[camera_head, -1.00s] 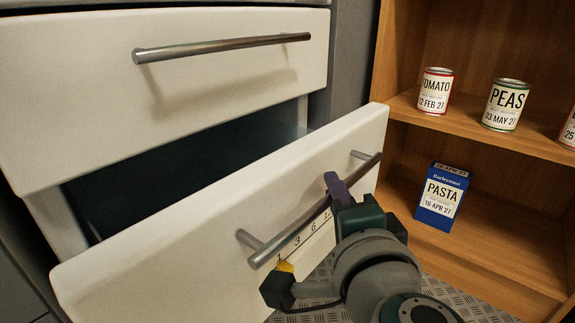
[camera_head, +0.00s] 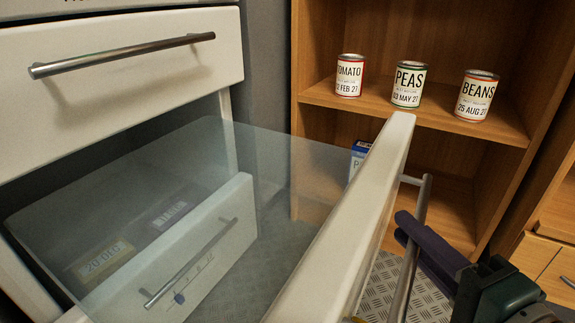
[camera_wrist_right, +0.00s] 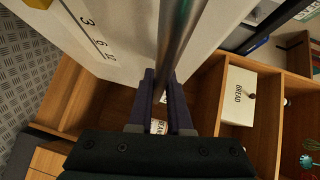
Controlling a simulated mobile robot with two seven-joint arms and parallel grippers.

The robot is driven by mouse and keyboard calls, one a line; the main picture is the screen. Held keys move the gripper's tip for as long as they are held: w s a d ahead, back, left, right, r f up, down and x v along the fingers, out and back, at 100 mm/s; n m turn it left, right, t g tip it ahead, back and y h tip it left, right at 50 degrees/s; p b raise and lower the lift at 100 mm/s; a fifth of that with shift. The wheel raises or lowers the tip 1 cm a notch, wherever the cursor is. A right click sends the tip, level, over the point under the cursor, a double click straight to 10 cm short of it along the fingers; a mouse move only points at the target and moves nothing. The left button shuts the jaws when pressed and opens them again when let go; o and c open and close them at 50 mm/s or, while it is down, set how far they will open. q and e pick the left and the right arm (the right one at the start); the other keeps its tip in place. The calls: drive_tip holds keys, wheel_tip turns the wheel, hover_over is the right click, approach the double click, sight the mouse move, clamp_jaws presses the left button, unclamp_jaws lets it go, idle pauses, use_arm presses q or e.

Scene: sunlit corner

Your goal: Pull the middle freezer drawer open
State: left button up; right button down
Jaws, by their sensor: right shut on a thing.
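The middle freezer drawer (camera_head: 345,225) stands pulled far out, its white front tilted in the head view at the centre right. Its clear side panel (camera_head: 270,170) shows. Its metal bar handle (camera_head: 420,210) is on the front's right side; the bar also runs down the wrist view (camera_wrist_right: 177,35). My right gripper (camera_head: 408,232) is shut on this handle, and its purple fingers (camera_wrist_right: 162,98) sit on either side of the bar in the wrist view. My left gripper is not in view.
Above is a closed white drawer (camera_head: 120,70); a lower drawer front (camera_head: 205,245) shows through the clear panel. Labelled packages (camera_head: 100,268) also show through it. A wooden shelf (camera_head: 480,128) holds tomato, peas and beans cans. The pasta box (camera_head: 360,150) is partly hidden.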

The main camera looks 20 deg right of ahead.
drive_tip(key=shift+s+d+r, duration=0.1)
drive_tip(key=shift+s+d, duration=0.4)
drive_tip(key=shift+s, duration=0.1)
drive_tip(key=c, duration=1.3)
unclamp_jaws()
drive_tip(key=o, duration=0.4)
drive_tip(key=shift+s+d, duration=0.15)
drive_tip(key=shift+s, duration=0.1)
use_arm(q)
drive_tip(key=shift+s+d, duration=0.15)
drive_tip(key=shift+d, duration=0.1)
use_arm(e)
drive_tip(key=shift+o, duration=0.2)
drive_tip(key=shift+w, duration=0.1)
use_arm(q)
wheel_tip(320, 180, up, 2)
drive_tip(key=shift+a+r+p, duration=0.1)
drive_tip(key=shift+p, duration=1)
use_arm(e)
drive_tip(key=s+a+r, duration=0.1)
drive_tip(key=s, duration=0.8)
drive_tip(key=shift+s+a, duration=0.2)
drive_tip(key=shift+s, duration=0.2)
